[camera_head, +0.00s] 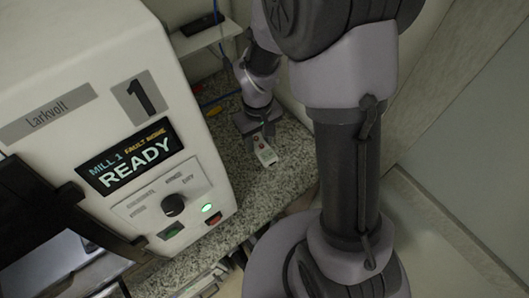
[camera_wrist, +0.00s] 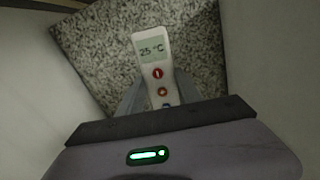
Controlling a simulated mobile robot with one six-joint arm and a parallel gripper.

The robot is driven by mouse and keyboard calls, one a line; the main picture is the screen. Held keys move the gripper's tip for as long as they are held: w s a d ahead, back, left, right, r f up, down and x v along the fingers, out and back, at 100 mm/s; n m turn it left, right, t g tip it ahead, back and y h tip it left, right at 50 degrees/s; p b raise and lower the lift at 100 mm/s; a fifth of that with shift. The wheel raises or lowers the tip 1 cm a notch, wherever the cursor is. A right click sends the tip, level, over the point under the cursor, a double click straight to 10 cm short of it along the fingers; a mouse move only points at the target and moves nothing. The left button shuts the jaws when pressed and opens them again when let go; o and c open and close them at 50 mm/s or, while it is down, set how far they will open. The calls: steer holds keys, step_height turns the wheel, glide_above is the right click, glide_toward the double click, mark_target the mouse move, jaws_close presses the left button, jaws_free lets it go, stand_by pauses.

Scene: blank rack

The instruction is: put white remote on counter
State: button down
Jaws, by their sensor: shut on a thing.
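The white remote (camera_wrist: 150,58) has a small display reading 25 °C and red and orange buttons. It sits between the fingers of my gripper (camera_wrist: 160,92), which is shut on it. In the head view the remote (camera_head: 266,155) shows at the tip of my gripper (camera_head: 262,138), over the speckled granite counter (camera_head: 275,190). The counter also fills the upper middle of the wrist view (camera_wrist: 100,40). I cannot tell whether the remote touches the counter or hangs just above it.
A large white machine (camera_head: 75,60) with a READY screen and a knob stands on the counter at left. A small white shelf (camera_head: 205,38) holding a dark object is behind it. Blue cable and small red and yellow items lie near the back. Walls close in at right.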

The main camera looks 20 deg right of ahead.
mark_target(261, 147)
steer(key=s+f, duration=0.1)
steer(key=f+b, duration=0.1)
steer(key=shift+s+f+m, duration=0.3)
steer(key=shift+s+m, duration=0.1)
step_height(261, 147, down, 9)
steer(key=b, duration=0.3)
steer(key=shift+w+r+b, duration=0.1)
steer(key=shift+r+b, duration=0.1)
steer(key=shift+b, duration=0.15)
steer(key=c, duration=0.8)
jaws_free()
step_height(261, 147, up, 14)
steer(key=p, duration=0.5)
steer(key=shift+a+f+p, duration=0.1)
steer(key=shift+p, duration=0.3)
steer(key=s+a+r+m+t, duration=0.1)
steer(key=s+r+m+t, duration=0.1)
steer(key=s+r, duration=0.2)
steer(key=s+a+r+m+t+y, duration=0.1)
steer(key=s+r, duration=0.3)
steer(key=r, duration=0.6)
steer(key=s+a+r+m+t+y, duration=0.1)
steer(key=s+r+m+t, duration=0.1)
steer(key=r, duration=0.5)
steer(key=shift+s+r+m+t, duration=0.15)
steer(key=shift+s+m+t, duration=0.1)
steer(key=shift+s, duration=0.4)
steer(key=shift+s+r+m+t, duration=0.15)
steer(key=shift+s+m, duration=0.1)
steer(key=shift+s, duration=0.4)
